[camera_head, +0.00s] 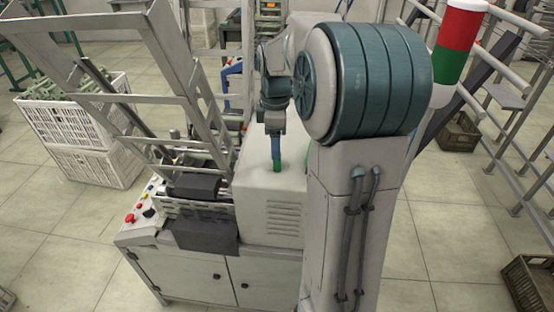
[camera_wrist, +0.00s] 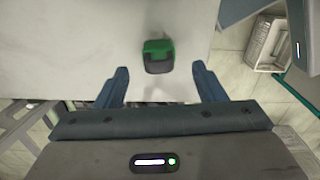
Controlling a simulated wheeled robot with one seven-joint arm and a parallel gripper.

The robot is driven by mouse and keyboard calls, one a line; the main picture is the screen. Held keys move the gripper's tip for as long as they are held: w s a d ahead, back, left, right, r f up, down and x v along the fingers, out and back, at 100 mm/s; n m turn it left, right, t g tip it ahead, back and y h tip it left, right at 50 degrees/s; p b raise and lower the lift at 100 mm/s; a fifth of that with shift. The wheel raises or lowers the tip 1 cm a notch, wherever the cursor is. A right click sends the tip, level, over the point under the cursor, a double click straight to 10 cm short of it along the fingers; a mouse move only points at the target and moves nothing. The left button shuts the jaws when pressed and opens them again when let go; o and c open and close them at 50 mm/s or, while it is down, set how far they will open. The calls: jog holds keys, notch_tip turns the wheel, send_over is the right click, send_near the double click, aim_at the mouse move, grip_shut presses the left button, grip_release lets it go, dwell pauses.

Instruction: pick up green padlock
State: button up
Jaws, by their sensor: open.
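The green padlock (camera_wrist: 158,48) lies on a pale flat surface (camera_wrist: 60,40) in the wrist view, with its dark shackle toward my gripper. My gripper (camera_wrist: 162,82) is open and empty, its two blue fingers apart to the left and right of the padlock's line. The padlock is just beyond the fingertips and centred between them. In the head view the green padlock (camera_head: 277,166) shows as a small green spot on top of the grey machine cabinet, just below my gripper (camera_head: 276,155). The fingers partly hide it there.
A machine with a control panel (camera_head: 140,212) and metal frame stands left of the cabinet top. White crates (camera_head: 85,140) stand on the floor at left. Metal railings (camera_head: 510,110) are at right. The cabinet top around the padlock is clear.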

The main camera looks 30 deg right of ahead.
jog(key=shift+d+f, duration=0.15)
jog(key=shift+f, duration=2.95)
jog(key=c, duration=1.1)
